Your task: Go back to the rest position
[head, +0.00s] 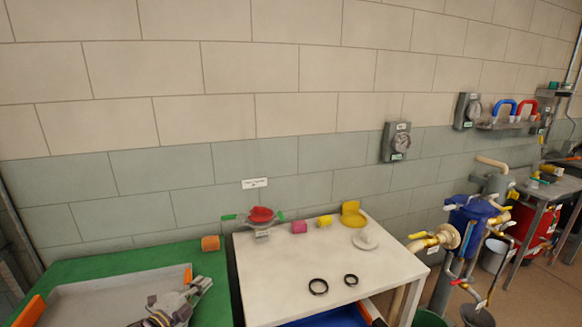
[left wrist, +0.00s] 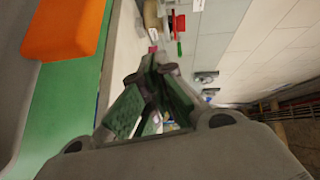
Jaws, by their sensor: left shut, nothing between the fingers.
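My right gripper is in neither view.
An orange block (head: 210,243) sits on the green table. Pipes and a blue vessel (head: 470,220) stand further right.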

